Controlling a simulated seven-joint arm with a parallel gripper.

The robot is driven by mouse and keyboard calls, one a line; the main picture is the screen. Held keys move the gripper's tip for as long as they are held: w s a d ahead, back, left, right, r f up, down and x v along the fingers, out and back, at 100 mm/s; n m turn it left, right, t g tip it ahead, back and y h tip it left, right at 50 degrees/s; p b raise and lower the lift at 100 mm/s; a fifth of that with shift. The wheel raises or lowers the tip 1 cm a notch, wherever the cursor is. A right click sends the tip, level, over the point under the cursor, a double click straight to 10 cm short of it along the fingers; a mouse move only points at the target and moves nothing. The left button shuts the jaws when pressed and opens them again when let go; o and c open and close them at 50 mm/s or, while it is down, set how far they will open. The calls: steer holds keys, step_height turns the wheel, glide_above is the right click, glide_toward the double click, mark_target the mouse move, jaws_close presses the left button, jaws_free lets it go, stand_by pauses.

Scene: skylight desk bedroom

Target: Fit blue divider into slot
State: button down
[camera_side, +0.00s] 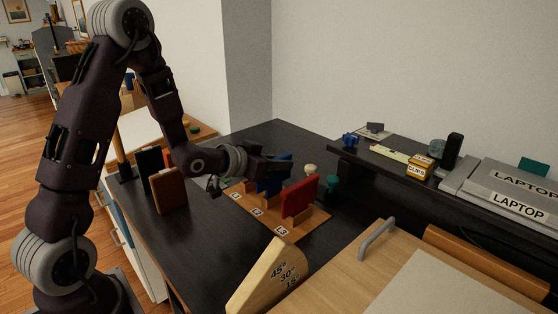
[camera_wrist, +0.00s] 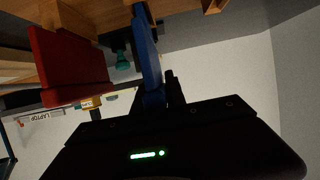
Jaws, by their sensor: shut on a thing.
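The blue divider (camera_side: 275,178) is an upright thin panel over the middle part of the wooden slotted board (camera_side: 312,228). My gripper (camera_side: 264,167) is shut on its upper part. In the wrist view the blue divider (camera_wrist: 148,48) runs from between my fingers (camera_wrist: 158,98) to the wooden board at the top edge. The red divider (camera_side: 298,197) stands upright in the board, to the right of the blue one; it also shows in the wrist view (camera_wrist: 68,68). The blue divider's lower edge and its slot are mostly hidden, so I cannot tell how deep it sits.
A brown block (camera_side: 168,190) and a black one stand left of the board. A wooden angle block (camera_side: 268,276) is in front. A green object (camera_side: 332,184) and a pale knob (camera_side: 310,169) stand behind the board. A raised dark shelf (camera_side: 385,160) holds small items and laptops.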

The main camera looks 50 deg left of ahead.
steer(key=shift+f, duration=0.5)
steer(key=shift+f, duration=0.35)
steer(key=shift+f, duration=0.1)
steer(key=c, duration=1.3)
jaws_free()
